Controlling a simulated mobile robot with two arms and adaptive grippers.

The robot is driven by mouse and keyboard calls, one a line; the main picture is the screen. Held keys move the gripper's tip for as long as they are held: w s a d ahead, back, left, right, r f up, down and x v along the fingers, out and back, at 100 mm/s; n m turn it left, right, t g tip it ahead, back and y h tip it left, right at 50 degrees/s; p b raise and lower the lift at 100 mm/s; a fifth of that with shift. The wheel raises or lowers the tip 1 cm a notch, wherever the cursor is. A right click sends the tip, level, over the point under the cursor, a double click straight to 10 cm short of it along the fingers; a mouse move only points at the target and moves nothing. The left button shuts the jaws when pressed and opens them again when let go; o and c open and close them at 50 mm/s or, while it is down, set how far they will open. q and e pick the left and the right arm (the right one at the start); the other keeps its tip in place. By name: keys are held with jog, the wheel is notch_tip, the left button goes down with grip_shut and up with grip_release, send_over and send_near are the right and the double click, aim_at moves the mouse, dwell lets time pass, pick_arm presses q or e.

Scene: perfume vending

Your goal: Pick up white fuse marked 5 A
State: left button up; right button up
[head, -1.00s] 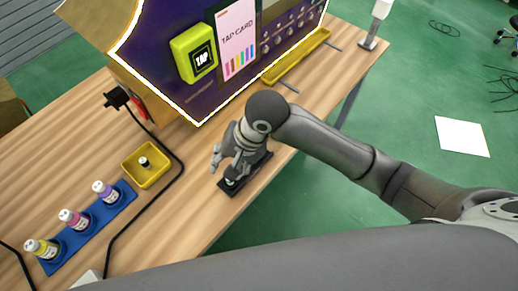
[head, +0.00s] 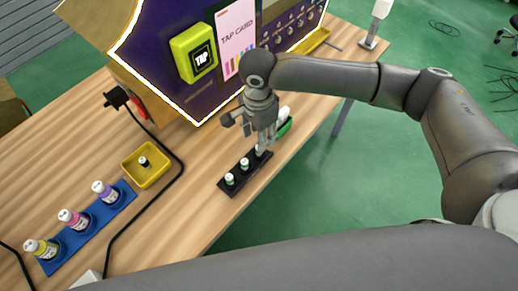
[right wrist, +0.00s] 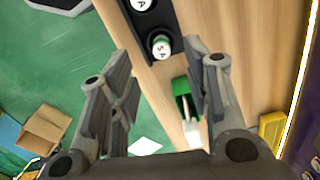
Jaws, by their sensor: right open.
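A black holder (head: 238,185) lies on the wooden table with a row of small white-topped fuses. The nearest-end fuse (head: 229,179) and the middle fuse (head: 244,163) show clearly; the far end is partly hidden by my right gripper (head: 262,143). In the right wrist view, a white fuse (right wrist: 161,46) with a green band reads as 5 A and stands at the end of the holder (right wrist: 183,42). It lies between the open fingers of my right gripper (right wrist: 158,52), with gaps on both sides. Another fuse (right wrist: 141,4) is cut by the top edge. My left gripper is not in view.
A green holder (right wrist: 182,88) with a white part stands just past the black holder. A yellow tray (head: 148,180) holding a small piece, a blue rack (head: 85,232) of bottles and a black cable are to the left. The vending machine (head: 190,100) stands behind.

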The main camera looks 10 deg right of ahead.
notch_tip(320, 180, down, 6)
jog(key=shift+w+d+r, duration=0.1)
jog(key=shift+w+d, duration=0.05)
dwell(0.3)
jog(key=c, duration=1)
jog(key=shift+o, duration=0.2)
